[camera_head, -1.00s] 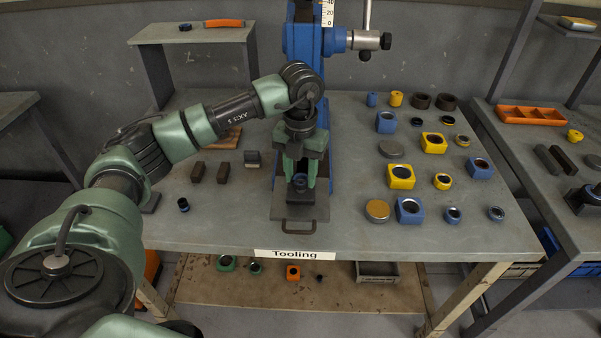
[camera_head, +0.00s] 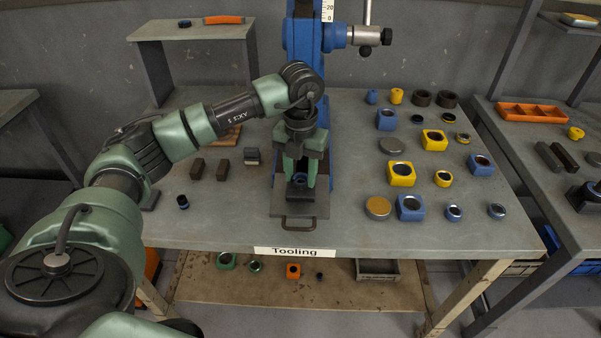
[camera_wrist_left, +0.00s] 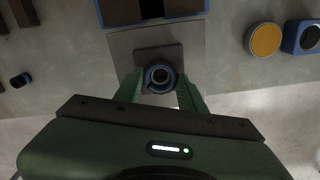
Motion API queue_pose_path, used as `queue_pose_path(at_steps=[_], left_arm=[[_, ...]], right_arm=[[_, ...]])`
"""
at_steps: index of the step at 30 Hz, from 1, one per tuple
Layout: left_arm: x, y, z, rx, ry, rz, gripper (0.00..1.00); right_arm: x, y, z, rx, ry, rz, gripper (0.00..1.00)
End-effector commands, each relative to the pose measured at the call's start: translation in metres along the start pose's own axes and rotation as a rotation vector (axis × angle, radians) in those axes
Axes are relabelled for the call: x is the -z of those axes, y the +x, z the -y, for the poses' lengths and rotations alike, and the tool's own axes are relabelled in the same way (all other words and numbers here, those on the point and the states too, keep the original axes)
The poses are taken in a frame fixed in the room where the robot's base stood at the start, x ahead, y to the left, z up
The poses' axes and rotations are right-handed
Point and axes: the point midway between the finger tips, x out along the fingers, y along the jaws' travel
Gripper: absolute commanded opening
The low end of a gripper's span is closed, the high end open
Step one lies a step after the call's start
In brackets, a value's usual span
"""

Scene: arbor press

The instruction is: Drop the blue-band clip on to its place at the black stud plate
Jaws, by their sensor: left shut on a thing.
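My left gripper (camera_head: 300,185) points down in front of the blue press, over a grey plate with a handle (camera_head: 298,209). Its green fingers are shut on a small blue ring-shaped piece, which I take for the blue-band clip (camera_head: 301,180). In the left wrist view the clip (camera_wrist_left: 151,77) sits between the fingertips, with a round dark centre. A dark square block, which I take for the black stud plate (camera_wrist_left: 145,54), lies below it. I cannot tell whether the clip touches the plate or is around a stud. My right gripper is not in view.
The blue press (camera_head: 301,40) stands just behind. A small black cylinder with a blue band (camera_head: 183,201) and dark blocks (camera_head: 197,168) lie to the left. Several blue and yellow parts, including a yellow block (camera_head: 401,174), fill the right side. The front strip of table is clear.

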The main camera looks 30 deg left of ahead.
Motion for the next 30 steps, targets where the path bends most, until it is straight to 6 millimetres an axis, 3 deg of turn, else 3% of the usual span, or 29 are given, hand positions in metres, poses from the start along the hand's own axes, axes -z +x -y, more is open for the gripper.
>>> queue_pose_path(at_steps=[9,10,12,23,30], left_arm=[[0.0,0.001,0.0,0.0,0.0,0.0,0.03],[0.0,0.001,0.0,0.0,0.0,0.0,0.45],[0.0,0.001,0.0,0.0,0.0,0.0,0.65],[0.0,-0.001,0.0,0.001,0.0,0.001,0.65],[-0.001,-0.034,0.001,0.003,0.001,0.004,0.65]], right_arm=[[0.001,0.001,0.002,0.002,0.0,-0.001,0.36],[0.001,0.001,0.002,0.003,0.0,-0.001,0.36],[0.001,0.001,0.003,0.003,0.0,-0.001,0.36],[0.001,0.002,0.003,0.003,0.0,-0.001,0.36],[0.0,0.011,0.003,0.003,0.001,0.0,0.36]])
